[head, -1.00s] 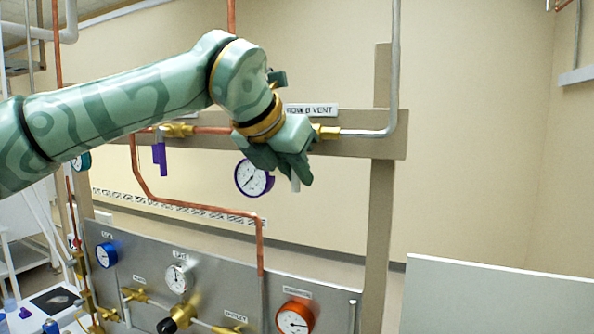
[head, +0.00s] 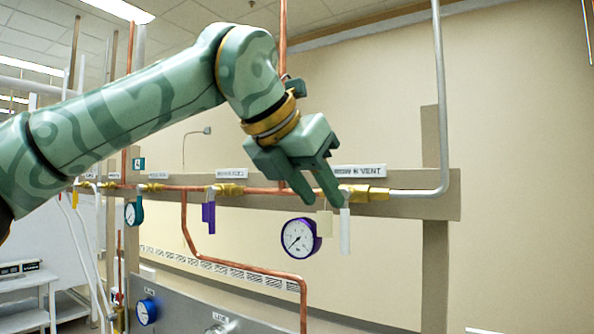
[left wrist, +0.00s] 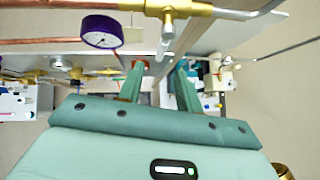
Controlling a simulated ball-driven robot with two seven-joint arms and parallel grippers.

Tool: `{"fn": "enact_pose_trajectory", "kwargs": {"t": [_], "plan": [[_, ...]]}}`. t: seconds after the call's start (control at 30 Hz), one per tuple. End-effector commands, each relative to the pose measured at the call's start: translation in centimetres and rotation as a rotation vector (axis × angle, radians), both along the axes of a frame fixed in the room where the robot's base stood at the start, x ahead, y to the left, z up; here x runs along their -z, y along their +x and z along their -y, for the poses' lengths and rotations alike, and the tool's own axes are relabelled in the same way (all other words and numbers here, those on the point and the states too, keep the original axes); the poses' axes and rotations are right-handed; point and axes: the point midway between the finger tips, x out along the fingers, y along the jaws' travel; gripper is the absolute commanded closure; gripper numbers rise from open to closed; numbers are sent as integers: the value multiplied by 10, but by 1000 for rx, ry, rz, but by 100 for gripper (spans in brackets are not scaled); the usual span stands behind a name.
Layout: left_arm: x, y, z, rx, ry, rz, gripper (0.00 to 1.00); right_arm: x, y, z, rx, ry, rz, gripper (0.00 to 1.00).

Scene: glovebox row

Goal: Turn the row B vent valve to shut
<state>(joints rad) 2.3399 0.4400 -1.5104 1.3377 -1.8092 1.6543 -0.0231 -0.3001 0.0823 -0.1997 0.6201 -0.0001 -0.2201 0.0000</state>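The row B vent valve is a brass body (head: 365,193) on the horizontal pipe, under its "ROW B VENT" label (head: 360,170). Its pale lever (head: 345,230) hangs straight down, across the pipe. The brass body (left wrist: 178,9) and lever (left wrist: 166,32) also show in the left wrist view. My left gripper (head: 321,198) is just left of the valve in the head view, fingers pointing down and right. In the left wrist view its fingers (left wrist: 160,68) are apart and empty, with the lever ahead of the gap. I cannot tell whether a finger touches it. My right gripper is out of view.
A purple-rimmed gauge (head: 300,238) hangs just below the gripper, with a small beige tag (head: 325,223) beside it. A purple lever (head: 208,217) hangs from another valve to the left. A copper pipe (head: 285,40) rises behind my wrist, and a grey pipe (head: 440,90) rises to the right.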

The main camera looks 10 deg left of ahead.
Motion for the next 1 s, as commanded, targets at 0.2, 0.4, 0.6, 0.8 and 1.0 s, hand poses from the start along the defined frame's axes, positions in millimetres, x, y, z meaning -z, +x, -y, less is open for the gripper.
{"fn": "enact_pose_trajectory", "kwargs": {"t": [0.2, 0.4, 0.6, 0.8, 1.0], "plan": [[-34, -29, -17, -1, 0, 2, 65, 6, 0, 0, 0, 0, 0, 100], [-46, -39, -23, 1, 1, -1, 65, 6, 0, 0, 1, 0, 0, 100], [-46, -40, -24, 1, 1, -2, 65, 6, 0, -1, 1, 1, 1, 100], [-46, -39, -23, 1, 1, -2, 65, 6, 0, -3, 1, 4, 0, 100], [-46, -39, -23, 1, 2, -1, 65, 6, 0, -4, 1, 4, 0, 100]]}}
